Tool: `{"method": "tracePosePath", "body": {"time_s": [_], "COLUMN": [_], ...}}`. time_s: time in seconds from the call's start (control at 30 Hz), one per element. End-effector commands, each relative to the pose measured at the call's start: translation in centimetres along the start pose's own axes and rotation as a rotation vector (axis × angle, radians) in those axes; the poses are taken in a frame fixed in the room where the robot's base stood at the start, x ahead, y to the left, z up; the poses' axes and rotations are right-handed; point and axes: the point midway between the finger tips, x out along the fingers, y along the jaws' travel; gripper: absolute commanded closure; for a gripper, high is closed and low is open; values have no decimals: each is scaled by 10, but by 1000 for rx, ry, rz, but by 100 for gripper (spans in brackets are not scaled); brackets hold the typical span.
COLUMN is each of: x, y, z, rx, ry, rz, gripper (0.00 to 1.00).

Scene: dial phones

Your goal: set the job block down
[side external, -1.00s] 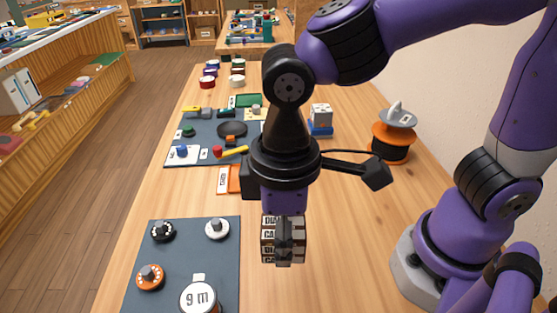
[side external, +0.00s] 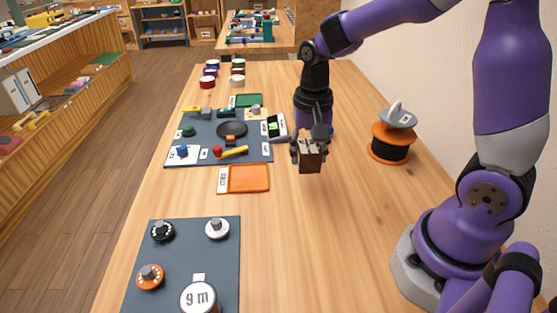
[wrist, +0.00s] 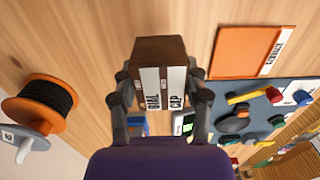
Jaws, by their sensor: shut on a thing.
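The job block (side external: 309,158) is a brown wooden block; in the wrist view the block (wrist: 159,52) shows white label strips reading "DIAL" and "CAP". My gripper (side external: 308,150) is shut on it, with one finger on each side in the wrist view (wrist: 160,90). The block is right of the orange tray (side external: 248,178) in the side view. It appears to be held above the table; the exact gap under it is hard to tell. The orange tray also shows at the upper right of the wrist view (wrist: 243,53).
A blue-grey mat (side external: 205,134) with several small parts lies left of my gripper. An orange spool (side external: 391,143) stands to the right. A dark mat (side external: 190,250) with dials is in front at left. The wooden table between the tray and spool is bare.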

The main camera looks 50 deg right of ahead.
Motion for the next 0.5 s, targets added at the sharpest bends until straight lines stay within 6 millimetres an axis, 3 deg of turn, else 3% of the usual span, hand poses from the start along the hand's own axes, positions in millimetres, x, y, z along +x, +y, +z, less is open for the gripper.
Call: {"method": "tracePosePath", "body": {"time_s": [0.2, 0.5], "x": [16, 54], "y": [11, 11], "z": [-23, -24], "rx": [-1, -3], "ry": [-2, -2], "rz": [1, 1], "gripper": [89, 89]}}
